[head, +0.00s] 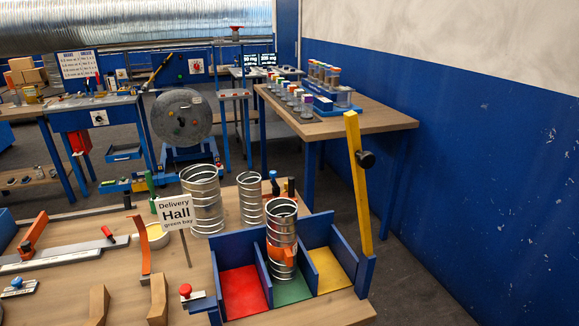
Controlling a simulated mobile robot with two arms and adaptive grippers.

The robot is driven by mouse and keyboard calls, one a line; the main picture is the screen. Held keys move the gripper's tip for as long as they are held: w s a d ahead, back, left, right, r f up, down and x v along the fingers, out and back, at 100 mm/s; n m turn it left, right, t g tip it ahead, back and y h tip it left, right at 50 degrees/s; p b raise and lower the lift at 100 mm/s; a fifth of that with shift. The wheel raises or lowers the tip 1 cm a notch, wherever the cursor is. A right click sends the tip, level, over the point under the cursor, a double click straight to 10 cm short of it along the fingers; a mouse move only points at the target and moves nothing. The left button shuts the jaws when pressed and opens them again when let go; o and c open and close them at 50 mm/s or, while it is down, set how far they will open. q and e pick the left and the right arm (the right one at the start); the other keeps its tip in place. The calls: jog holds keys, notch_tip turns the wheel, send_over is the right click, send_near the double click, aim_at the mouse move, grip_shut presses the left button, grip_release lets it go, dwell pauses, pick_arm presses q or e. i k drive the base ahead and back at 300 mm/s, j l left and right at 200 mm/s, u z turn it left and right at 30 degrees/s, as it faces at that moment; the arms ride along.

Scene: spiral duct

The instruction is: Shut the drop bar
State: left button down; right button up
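The drop bar (361,190) is a long yellow bar with a black knob (366,159). It stands nearly upright, leaning slightly left at its top, and rises from a blue post (366,275) at the right side of the three-bay rack (319,228). The rack's bays have red (242,292), green (290,291) and yellow (331,270) floors. A spiral duct piece (282,222) with an orange clip (281,254) stands upright in the green bay. A blue bracket (203,302) sits at the rack's left front. Neither of my grippers is in view.
A sign reading "Delivery Hall green bay" (175,213) and two more duct pieces (203,198) (250,197) stand behind and left of the rack. A red knob (185,290) and wooden blocks (158,302) lie left of it. A blue wall is right, beyond open floor.

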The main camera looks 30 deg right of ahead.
aim_at(361, 160)
jog(key=i+l+z, duration=0.1)
jog(key=z, duration=1.25)
